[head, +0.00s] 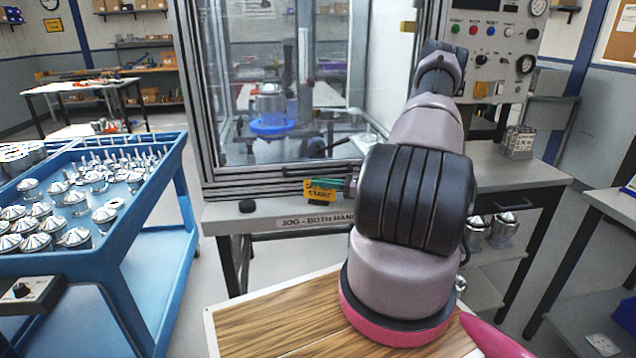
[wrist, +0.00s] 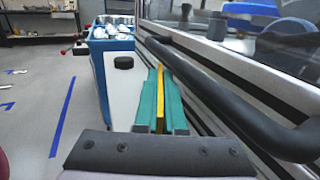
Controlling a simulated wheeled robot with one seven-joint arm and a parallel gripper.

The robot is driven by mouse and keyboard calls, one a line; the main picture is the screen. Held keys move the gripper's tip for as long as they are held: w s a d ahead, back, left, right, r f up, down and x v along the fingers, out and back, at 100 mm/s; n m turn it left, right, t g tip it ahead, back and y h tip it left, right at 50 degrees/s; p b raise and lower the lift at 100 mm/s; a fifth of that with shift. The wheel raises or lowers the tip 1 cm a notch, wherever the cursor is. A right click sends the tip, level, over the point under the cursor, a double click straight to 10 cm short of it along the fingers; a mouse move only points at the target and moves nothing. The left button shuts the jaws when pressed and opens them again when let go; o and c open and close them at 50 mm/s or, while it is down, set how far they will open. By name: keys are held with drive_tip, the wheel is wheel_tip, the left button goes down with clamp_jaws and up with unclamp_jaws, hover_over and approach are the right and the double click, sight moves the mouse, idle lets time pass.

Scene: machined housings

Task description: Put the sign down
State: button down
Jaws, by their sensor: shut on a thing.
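The sign (head: 321,191) is a small yellow plate with dark lettering that reads partly as START. In the head view it stands upright just above the bench ledge in front of the glazed enclosure. My gripper (head: 348,187) is at its right side, with teal fingers partly hidden by my arm. In the wrist view the sign (wrist: 160,97) shows edge-on as a thin yellow strip between the two teal fingers of my gripper (wrist: 160,104), which are shut on it. Whether its lower edge touches anything is hard to tell.
The enclosure (head: 290,165) stands behind the sign, and its black handle (wrist: 235,95) runs close along the right in the wrist view. A pale ledge (head: 285,212) with a black button (head: 247,206) lies in front. A blue cart (head: 115,235) with several metal housings stands left.

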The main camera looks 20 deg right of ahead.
drive_tip(key=shift+a+f, duration=0.1)
drive_tip(key=c, duration=1.4)
unclamp_jaws()
drive_tip(key=shift+f, duration=0.1)
drive_tip(key=o, duration=0.4)
